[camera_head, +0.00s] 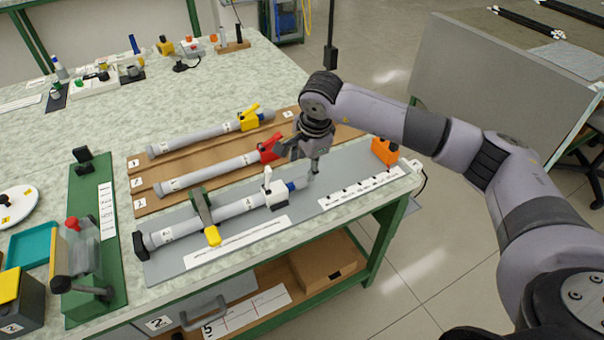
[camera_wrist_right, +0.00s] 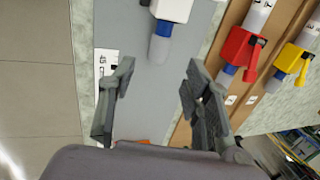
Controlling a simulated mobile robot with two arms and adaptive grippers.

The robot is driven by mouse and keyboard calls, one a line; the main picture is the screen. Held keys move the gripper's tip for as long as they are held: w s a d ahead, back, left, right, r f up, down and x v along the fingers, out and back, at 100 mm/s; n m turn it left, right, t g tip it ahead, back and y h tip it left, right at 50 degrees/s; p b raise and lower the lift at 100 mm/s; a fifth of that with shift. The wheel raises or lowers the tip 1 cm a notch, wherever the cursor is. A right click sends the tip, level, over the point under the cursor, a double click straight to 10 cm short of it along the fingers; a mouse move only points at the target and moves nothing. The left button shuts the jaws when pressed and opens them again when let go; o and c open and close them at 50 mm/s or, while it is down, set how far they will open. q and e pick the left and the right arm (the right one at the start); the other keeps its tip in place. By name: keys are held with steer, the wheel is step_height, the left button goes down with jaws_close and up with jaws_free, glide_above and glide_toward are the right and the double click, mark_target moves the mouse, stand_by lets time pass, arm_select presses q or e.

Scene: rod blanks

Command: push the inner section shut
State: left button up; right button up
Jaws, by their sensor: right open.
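A grey tube (camera_head: 215,216) lies on a grey plate (camera_head: 165,268), held by a green clamp (camera_head: 202,206) with a yellow knob. Near its right end is a white block (camera_head: 276,192), also seen in the right wrist view (camera_wrist_right: 172,9). A blue ring (camera_wrist_right: 162,27) and a short grey inner section (camera_wrist_right: 159,48) stick out beyond the block. My right gripper (camera_head: 303,162) is open and empty near that end. In the wrist view its fingers (camera_wrist_right: 158,78) stand apart on either side of the inner section's line, with its tip just ahead of them. My left gripper is not in view.
Two similar tubes, with a red clamp (camera_head: 268,149) and a yellow clamp (camera_head: 250,119), lie on brown boards behind the plate. An orange block (camera_head: 384,151) stands at the plate's right end. A green fixture (camera_head: 88,255) stands at the left.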

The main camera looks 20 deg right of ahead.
steer(key=v, duration=0.4)
steer(key=shift+f, duration=0.1)
stand_by(1.1)
